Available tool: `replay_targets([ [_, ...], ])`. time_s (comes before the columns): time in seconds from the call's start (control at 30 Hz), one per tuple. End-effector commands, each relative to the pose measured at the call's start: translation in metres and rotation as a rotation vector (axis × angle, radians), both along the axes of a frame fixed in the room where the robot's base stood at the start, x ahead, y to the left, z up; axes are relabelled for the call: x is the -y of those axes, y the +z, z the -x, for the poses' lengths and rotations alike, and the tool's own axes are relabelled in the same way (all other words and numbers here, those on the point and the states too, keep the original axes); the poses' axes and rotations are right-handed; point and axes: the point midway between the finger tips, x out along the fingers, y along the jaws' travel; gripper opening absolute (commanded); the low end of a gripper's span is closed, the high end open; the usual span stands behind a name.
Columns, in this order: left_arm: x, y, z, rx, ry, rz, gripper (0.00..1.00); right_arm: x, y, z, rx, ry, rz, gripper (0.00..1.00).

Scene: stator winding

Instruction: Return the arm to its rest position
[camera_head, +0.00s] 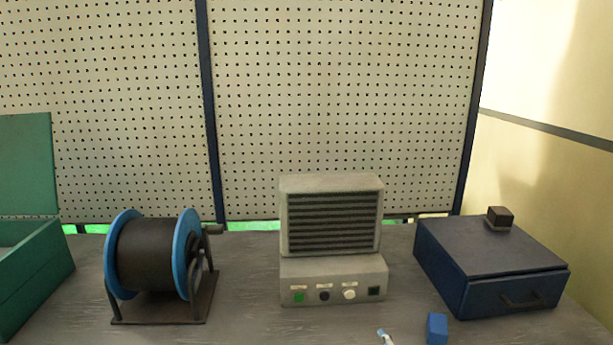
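Neither of my arms nor grippers shows in the head view. On the grey workbench (245,290) a spool with blue flanges and dark winding (147,254) sits on a dark stand at the left. A beige machine with a slatted front (333,225) stands in the middle, with a green button and several knobs on its base. A dark blue box with a drawer (487,262) stands at the right, its drawer looking closed. A small dark block (499,217) sits on top of the box.
A green open-lidded box (30,270) is at the far left. A perforated panel (340,90) stands behind. Bench between spool and machine is clear.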

Motion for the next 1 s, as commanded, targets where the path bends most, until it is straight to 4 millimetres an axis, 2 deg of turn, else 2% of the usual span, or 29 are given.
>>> replay_targets([
  [0.03,0.0,0.0,0.0,0.0,0.0,0.0,0.39,0.011,-0.031,0.022,-0.116,-0.053,-0.053,0.61],
  [0.1,0.0,0.0,0.0,0.0,0.0,0.0,0.39,0.025,-0.069,0.055,-0.269,-0.121,-0.114,0.61],
  [0.2,0.0,0.0,0.0,0.0,0.0,0.0,0.39,0.036,-0.108,0.1,-0.446,-0.199,-0.181,0.61],
  [0.4,0.0,0.0,0.0,0.0,0.0,0.0,0.39,0.046,-0.154,0.178,-0.706,-0.307,-0.265,0.61],
  [0.63,0.0,0.0,0.001,-0.001,0.0,0.0,0.39,0.048,-0.18,0.256,-0.939,-0.398,-0.327,0.61],
  [0.87,0.0,0.0,0.002,-0.003,0.0,-0.001,0.39,0.046,-0.244,0.243,-0.967,-0.401,-0.318,0.61],
  [1.0,0.0,0.0,0.002,-0.004,0.0,-0.001,0.39,0.044,-0.291,0.241,-0.985,-0.402,-0.311,0.61],
])
